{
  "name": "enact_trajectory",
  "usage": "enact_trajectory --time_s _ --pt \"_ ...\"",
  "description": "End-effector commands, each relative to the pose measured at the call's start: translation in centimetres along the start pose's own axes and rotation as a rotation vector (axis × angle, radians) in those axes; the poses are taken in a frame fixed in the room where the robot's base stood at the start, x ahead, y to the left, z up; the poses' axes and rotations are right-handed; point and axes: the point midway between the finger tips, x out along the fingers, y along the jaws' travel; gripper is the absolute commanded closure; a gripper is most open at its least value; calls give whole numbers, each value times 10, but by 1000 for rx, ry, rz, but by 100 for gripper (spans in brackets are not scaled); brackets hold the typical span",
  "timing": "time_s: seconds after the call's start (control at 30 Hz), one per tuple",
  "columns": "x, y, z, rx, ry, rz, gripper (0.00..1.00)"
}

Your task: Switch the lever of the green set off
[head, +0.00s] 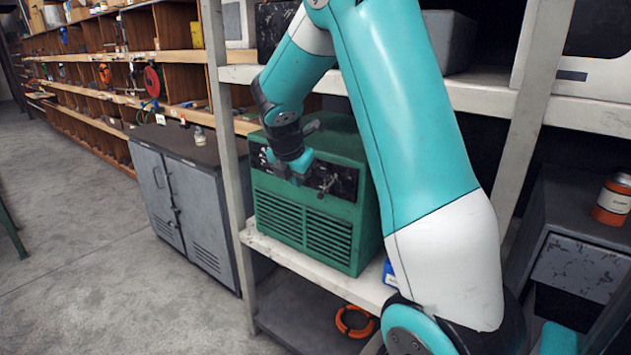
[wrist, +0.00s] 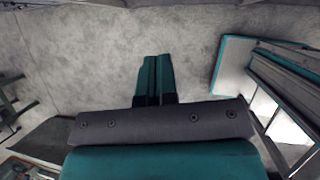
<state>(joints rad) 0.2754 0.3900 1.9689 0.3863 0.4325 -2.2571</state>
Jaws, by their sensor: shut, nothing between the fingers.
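The green set (head: 305,205) is a boxy green machine with louvred vents, standing on a pale shelf. Its dark control panel (head: 343,182) runs across the upper front. A small lever-like part (head: 327,186) shows on the panel just right of my gripper; its exact position is too small to tell. My gripper (head: 300,168) is in front of the panel and covers part of it. I cannot tell whether it touches the panel. In the wrist view the two teal fingers (wrist: 155,75) lie side by side, shut and empty, over grey floor. The set is not recognisable there.
The shelf's upright post (head: 229,150) stands left of the set, and an upper shelf (head: 480,98) runs above. A grey cabinet (head: 185,190) is to the left. An orange ring (head: 355,321) lies on the lower shelf. Open floor (head: 90,250) lies at left.

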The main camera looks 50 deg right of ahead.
Motion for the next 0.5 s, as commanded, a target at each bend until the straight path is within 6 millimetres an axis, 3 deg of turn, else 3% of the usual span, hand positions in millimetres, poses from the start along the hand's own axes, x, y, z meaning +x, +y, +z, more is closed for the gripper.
enact_trajectory --time_s 0.1,0.27,0.5 --pt "6 -4 17 -58 -28 -26 100" --pt "22 -6 20 -74 -33 -33 100" --pt "69 -7 22 -72 -30 -34 100"
